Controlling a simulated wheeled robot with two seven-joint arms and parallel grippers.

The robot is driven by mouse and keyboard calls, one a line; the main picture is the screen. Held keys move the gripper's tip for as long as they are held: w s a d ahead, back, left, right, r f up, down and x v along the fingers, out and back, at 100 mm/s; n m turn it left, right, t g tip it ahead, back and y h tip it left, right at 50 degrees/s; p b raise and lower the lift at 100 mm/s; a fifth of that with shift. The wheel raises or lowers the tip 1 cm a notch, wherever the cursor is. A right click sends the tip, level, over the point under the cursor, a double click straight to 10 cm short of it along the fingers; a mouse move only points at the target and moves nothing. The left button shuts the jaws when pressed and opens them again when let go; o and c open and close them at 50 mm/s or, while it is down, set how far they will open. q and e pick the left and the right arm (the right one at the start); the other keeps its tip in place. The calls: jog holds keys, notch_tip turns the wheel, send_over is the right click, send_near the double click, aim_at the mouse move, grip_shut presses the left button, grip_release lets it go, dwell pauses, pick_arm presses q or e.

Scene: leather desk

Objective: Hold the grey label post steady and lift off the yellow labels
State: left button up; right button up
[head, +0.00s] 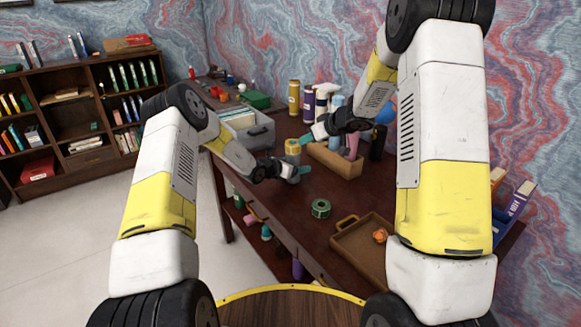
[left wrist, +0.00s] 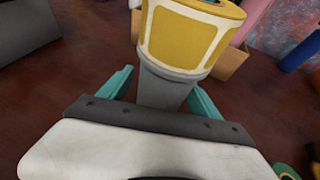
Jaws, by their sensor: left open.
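My left gripper (head: 300,171) is open, low by the post. Its teal fingers (left wrist: 160,95) stand on either side of the post, with gaps visible; the post's base is hidden behind the gripper. My right gripper (head: 308,138) is just right of the labels, at about their height in the picture; its jaw opening cannot be made out.
A wooden box (head: 322,154) with bottles stands right of the post. A grey file box (head: 262,136) is behind left. A green tape roll (head: 321,208) and a brown tray (head: 350,243) with an orange item lie nearer. Bare desk lies between the post and the tape roll.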

pick_arm(q)
jog(key=shift+w+d+f, duration=0.2)
jog(key=shift+w+d, duration=0.1)
jog(key=shift+c, duration=0.2)
jog(key=c, duration=1.5)
